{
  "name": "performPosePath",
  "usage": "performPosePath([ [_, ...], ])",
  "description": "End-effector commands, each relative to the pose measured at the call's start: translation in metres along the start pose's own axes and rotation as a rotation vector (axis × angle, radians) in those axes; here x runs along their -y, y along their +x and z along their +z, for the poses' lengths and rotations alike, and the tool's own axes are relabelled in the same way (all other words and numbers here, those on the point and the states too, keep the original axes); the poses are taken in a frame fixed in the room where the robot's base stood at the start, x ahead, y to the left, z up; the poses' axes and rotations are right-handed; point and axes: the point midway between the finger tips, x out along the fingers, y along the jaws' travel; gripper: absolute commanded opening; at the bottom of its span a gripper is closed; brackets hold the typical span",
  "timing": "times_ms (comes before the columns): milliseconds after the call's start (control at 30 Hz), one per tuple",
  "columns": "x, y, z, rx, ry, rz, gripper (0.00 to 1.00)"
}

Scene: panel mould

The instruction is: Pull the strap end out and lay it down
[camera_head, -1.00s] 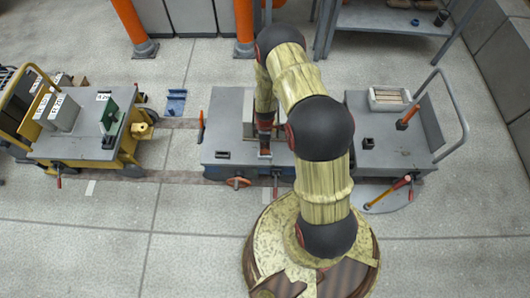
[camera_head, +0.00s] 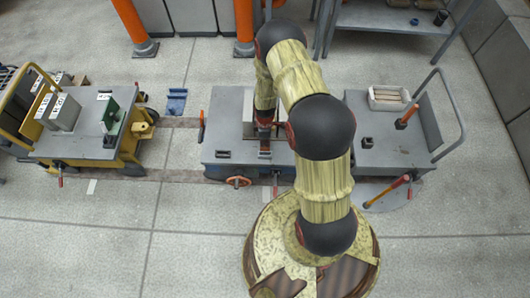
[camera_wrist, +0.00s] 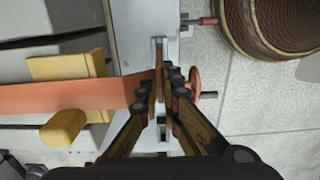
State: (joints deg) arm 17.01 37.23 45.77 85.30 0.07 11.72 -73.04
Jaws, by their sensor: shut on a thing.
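The orange-brown strap (camera_wrist: 75,97) runs in from the left of the wrist view to my gripper (camera_wrist: 163,80). My gripper's fingers are closed together on the strap's end, above the grey top near the front edge of the middle cart (camera_head: 224,132). In the head view my gripper (camera_head: 265,135) is small and partly covered by my arm. The strap's far part is out of the wrist view.
Yellow blocks (camera_wrist: 75,65) flank the strap. An orange handwheel (camera_head: 238,182) and a red-handled lever (camera_wrist: 200,21) stick out from the cart's front. The right cart (camera_head: 385,150) carries a white tray (camera_head: 388,98).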

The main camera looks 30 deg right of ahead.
Motion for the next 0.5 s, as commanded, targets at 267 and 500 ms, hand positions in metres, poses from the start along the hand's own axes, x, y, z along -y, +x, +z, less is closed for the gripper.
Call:
performPosePath([
  [267,-0.001,-0.020,0.000,0.000,0.000,0.001,0.00],
  [500,-0.001,-0.037,0.000,0.000,0.000,0.001,0.00],
])
